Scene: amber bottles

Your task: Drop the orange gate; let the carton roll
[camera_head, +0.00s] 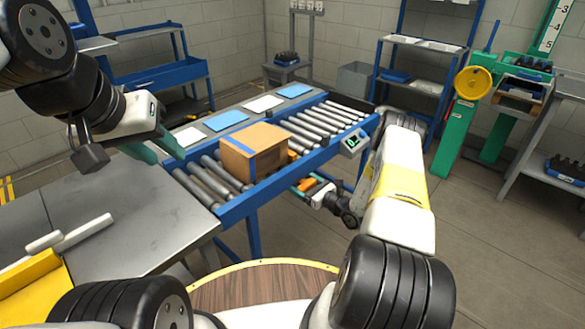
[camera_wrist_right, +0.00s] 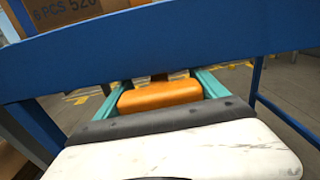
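The brown carton (camera_head: 255,150) with blue tape sits on the roller conveyor (camera_head: 215,182), and its lower edge shows in the right wrist view (camera_wrist_right: 75,10). An orange piece, likely the gate (camera_head: 292,156), shows just behind the carton's right side. An orange bar (camera_wrist_right: 160,96) lies below the conveyor's blue side rail. My right gripper (camera_wrist_right: 165,88) has its teal fingers on both sides of this bar; whether they press on it I cannot tell. My left gripper (camera_head: 157,148) is open and empty at the conveyor's left side, apart from the carton.
The rollers beyond the carton (camera_head: 325,123) are clear. Blue and white sheets (camera_head: 226,120) lie on the surface along the conveyor's left. A grey metal table (camera_head: 120,215) is at the near left. Shelves and a green stand are behind.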

